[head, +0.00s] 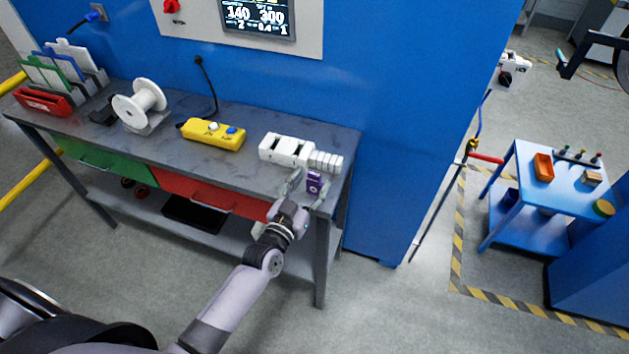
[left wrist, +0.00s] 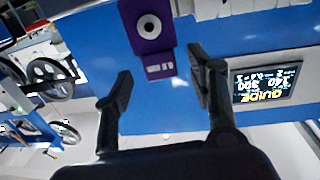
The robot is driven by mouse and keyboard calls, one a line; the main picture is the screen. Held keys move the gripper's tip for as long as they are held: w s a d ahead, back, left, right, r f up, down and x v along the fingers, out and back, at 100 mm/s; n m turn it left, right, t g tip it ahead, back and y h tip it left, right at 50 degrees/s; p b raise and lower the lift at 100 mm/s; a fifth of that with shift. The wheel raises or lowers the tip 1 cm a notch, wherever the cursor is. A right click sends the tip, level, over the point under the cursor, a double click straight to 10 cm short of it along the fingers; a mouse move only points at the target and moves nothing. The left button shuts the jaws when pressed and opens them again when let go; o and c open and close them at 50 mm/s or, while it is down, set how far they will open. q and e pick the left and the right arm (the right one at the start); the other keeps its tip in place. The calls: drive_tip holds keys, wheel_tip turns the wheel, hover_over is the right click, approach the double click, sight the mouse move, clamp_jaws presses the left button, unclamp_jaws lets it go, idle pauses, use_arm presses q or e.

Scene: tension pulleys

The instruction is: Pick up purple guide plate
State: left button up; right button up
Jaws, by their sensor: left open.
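The purple guide plate (head: 314,182) is at the front right corner of the grey workbench, just in front of the white stepped block. In the left wrist view the plate (left wrist: 148,32) is at the top centre, with a white ring around a dark hole and small pale markings at its lower end. My left gripper (head: 308,190) is open at the bench's front edge, one finger on each side of the plate. In the left wrist view the plate's lower end lies between the fingertips (left wrist: 160,75), with gaps visible on both sides. My right gripper is not in view.
On the workbench (head: 250,170) are the white stepped block (head: 290,151), a yellow control box (head: 213,134), a white spool (head: 140,103) and a rack of plates (head: 62,75). A blue wall panel (head: 380,90) stands behind. A blue cart (head: 560,195) is at right.

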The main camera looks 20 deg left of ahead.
sight(313, 178)
use_arm(q)
drive_tip(key=shift+w+d, duration=0.1)
drive_tip(key=shift+w, duration=1.4)
drive_tip(key=shift+s, duration=0.1)
drive_tip(key=shift+c, duration=0.2)
drive_tip(key=shift+c, duration=0.7)
clamp_jaws()
